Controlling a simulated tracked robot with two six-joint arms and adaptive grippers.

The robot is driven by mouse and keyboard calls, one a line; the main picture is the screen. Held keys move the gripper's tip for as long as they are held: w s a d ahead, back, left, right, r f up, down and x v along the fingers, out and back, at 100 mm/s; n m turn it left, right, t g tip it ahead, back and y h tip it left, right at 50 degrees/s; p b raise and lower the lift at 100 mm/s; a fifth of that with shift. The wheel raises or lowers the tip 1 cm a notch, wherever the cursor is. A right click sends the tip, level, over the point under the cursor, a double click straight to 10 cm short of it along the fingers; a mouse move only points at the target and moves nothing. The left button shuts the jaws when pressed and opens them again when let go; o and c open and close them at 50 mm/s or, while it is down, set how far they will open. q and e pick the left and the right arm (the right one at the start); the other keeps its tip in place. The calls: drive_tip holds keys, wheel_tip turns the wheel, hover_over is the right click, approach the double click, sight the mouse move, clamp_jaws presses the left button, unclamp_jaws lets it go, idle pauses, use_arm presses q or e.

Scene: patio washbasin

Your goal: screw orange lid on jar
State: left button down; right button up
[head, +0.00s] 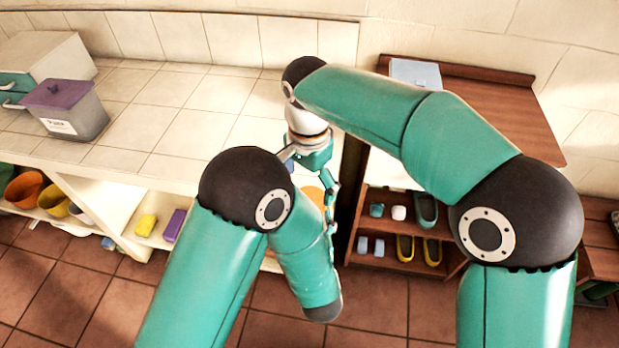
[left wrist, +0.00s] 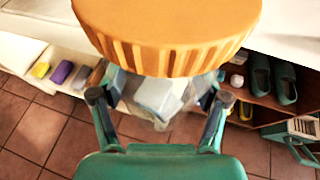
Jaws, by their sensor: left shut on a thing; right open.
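The orange lid (left wrist: 165,35) with a ribbed edge fills the top of the left wrist view. A small part of it shows in the head view (head: 313,196), mostly covered by my left arm. Below it is the clear jar (left wrist: 158,95), with pale blue and white shapes showing through. My left gripper (left wrist: 158,112) has a finger on each side of the jar and is shut on it. The lid sits over the jar's top; I cannot tell how tightly it is seated. My right gripper (head: 310,170) is open, pointing down just above the lid in the head view.
A tiled counter (head: 180,95) runs along the back wall with a purple-lidded grey bin (head: 75,110). To the right, a wooden shelf unit (head: 490,105) holds shoes (head: 425,208) and small items. Yellow (head: 147,224) and purple (head: 174,225) blocks lie on a shelf under the counter.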

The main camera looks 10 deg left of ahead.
drive_tip(key=n, duration=0.4)
drive_tip(key=shift+r+n, duration=0.25)
drive_tip(key=shift+n, duration=0.15)
drive_tip(key=n, duration=0.4)
drive_tip(key=shift+r, duration=0.2)
drive_tip(key=n, duration=0.6)
drive_tip(key=shift+w+r+n, duration=0.1)
drive_tip(key=shift+r+n, duration=0.15)
drive_tip(key=shift+n, duration=0.15)
drive_tip(key=n, duration=0.4)
drive_tip(key=shift+r, duration=0.2)
drive_tip(key=n, duration=0.4)
drive_tip(key=shift+d+r+n, duration=0.1)
drive_tip(key=shift+r+n, duration=0.05)
drive_tip(key=shift+n, duration=0.15)
drive_tip(key=n, duration=0.4)
drive_tip(key=shift+r, duration=0.2)
drive_tip(key=n, duration=0.4)
drive_tip(key=shift+r, duration=0.15)
drive_tip(key=n, duration=0.5)
drive_tip(key=shift+r, duration=0.2)
drive_tip(key=shift+f, duration=0.1)
